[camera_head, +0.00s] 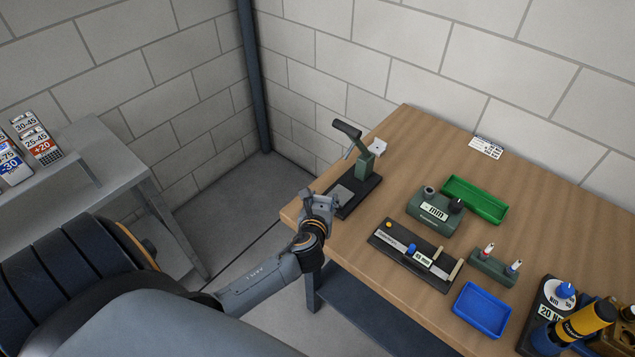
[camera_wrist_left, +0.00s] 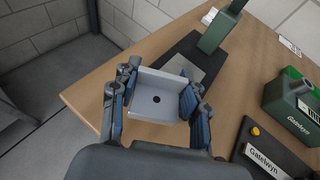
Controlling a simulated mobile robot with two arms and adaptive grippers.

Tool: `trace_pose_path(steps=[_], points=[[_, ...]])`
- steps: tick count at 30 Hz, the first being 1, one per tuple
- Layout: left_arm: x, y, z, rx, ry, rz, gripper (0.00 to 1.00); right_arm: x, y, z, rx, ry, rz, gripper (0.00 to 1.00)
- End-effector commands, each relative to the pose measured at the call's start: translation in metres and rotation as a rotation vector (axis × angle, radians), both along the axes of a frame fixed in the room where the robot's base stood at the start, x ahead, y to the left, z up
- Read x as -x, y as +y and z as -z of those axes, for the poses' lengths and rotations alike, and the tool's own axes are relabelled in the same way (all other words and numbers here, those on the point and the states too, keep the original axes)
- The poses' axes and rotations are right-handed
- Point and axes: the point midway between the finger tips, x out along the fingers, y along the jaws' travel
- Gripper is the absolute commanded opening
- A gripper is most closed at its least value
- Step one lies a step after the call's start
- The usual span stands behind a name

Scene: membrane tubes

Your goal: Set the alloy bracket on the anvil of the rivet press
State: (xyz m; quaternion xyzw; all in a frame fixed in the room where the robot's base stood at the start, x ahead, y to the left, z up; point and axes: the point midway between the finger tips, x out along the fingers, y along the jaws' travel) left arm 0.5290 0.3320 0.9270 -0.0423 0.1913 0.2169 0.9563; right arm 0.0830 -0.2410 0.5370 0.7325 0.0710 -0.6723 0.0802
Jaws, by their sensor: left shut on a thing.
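In the head view my left gripper (camera_head: 318,204) is at the table's near left corner, beside the press base, and mostly covers the bracket. The rivet press (camera_head: 364,163) is green with a dark lever and a black base; it also shows in the left wrist view (camera_wrist_left: 217,34). A grey plate (camera_wrist_left: 186,68) on its base lies just beyond the bracket, partly hidden by it. My right gripper is out of view.
Right of the press on the wooden table (camera_head: 545,215) are a green gauge box (camera_head: 433,212), a green tray (camera_head: 474,198), a black board (camera_head: 413,255), a small green holder (camera_head: 492,267) and a blue tray (camera_head: 482,309). A grey bench (camera_head: 95,165) stands at left.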

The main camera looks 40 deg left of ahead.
Motion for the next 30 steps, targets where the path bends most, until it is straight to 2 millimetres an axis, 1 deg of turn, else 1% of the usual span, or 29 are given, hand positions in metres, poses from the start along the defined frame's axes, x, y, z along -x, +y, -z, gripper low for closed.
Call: trace_pose_path(steps=[5,15,24,30], points=[[-0.014,-0.001,0.006,0.0,-0.001,0.001,0.14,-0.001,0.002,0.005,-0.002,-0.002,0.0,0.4],[-0.041,-0.004,0.007,0.001,-0.001,0.001,0.14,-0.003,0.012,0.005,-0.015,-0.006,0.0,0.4],[-0.065,-0.005,0.009,0.0,-0.001,0.0,0.14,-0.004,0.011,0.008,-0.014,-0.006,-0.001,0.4],[-0.077,-0.007,0.009,0.001,-0.001,0.001,0.14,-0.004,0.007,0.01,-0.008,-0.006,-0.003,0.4]])
